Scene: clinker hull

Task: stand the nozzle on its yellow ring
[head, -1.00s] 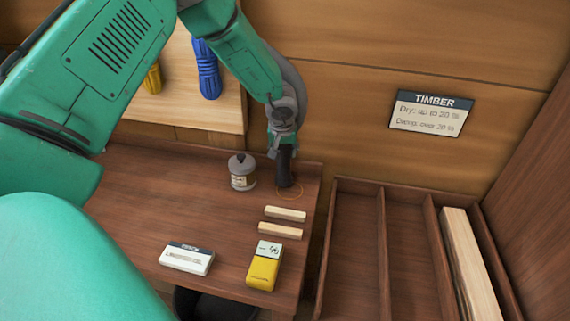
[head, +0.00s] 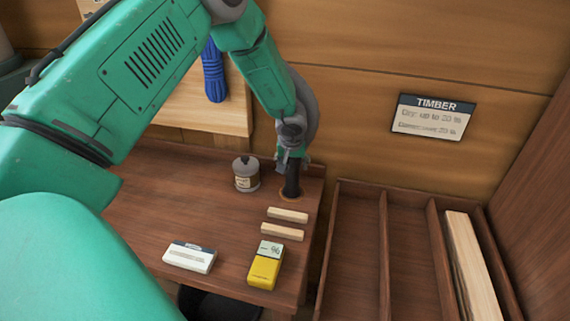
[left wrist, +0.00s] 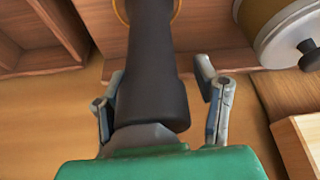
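The nozzle is a dark, tapering tube (head: 291,180) at the back right of the workbench. It stands about upright, with its lower end inside the thin yellow ring (head: 283,196) on the bench top. In the left wrist view, the nozzle (left wrist: 152,70) runs between the fingers, and part of the ring (left wrist: 178,8) curves around its far end. My left gripper (head: 291,161) is over the nozzle's upper end. In the wrist view, its fingers (left wrist: 162,98) are spread either side of the nozzle, with a clear gap on the right. My right gripper is not in view.
Two wooden strips (head: 287,215), a yellow meter (head: 265,266) and a white box (head: 190,257) lie nearer. A divided timber rack (head: 383,245) is to the right. The bench's left part is clear.

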